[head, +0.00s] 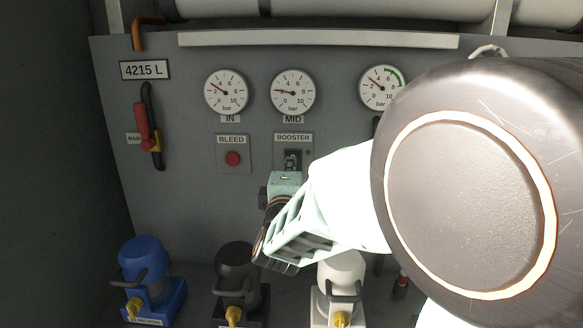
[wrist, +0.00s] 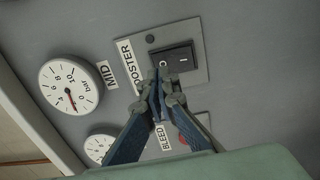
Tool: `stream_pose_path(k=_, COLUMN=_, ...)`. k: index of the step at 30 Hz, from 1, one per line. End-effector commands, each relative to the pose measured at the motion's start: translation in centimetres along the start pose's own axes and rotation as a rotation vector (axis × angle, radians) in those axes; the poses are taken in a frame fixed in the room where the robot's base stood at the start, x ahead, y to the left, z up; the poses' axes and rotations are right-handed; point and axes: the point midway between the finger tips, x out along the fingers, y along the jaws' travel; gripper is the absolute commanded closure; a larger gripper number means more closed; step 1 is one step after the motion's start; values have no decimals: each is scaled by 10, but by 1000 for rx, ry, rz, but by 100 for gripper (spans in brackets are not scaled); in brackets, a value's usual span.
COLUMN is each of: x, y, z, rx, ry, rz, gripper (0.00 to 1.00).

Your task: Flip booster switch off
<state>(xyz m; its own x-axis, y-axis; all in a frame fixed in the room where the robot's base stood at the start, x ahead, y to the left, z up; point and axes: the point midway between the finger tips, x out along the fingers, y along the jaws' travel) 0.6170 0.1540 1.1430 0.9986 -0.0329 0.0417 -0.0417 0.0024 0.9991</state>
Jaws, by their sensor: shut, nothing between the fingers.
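The booster switch (wrist: 173,57) is a black rocker on a grey plate, marked O and I. It shows sideways in the wrist view, and I cannot tell which side is pressed in. My gripper (wrist: 161,84) is shut and empty. Its fingertips are at the rocker's edge on the O side; whether they touch it is unclear.
The BLEED red button (head: 232,158) is left of the booster plate. Gauges (head: 226,92) and (head: 292,92) sit above. A red-handled lever (head: 142,125) is at the far left. Blue (head: 146,270), black and white units stand below the panel. My arm covers the right side.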

Motion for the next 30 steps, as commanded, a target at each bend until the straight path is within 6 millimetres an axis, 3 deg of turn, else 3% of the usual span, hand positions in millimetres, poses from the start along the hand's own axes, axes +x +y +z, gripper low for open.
stream_pose_path(k=3, x=-3, y=4, z=2, rx=1, ry=1, rz=-1, gripper=100)
stream_pose_path(k=9, x=-50, y=14, z=2, rx=1, ry=3, rz=-1, gripper=100)
stream_pose_path(k=16, x=-86, y=17, z=2, rx=1, ry=2, rz=-1, gripper=100)
stream_pose_path(k=21, x=-96, y=17, z=2, rx=0, ry=1, rz=-1, gripper=100)
stream_pose_path(k=30, x=-97, y=17, z=2, rx=1, ry=0, rz=0, gripper=100)
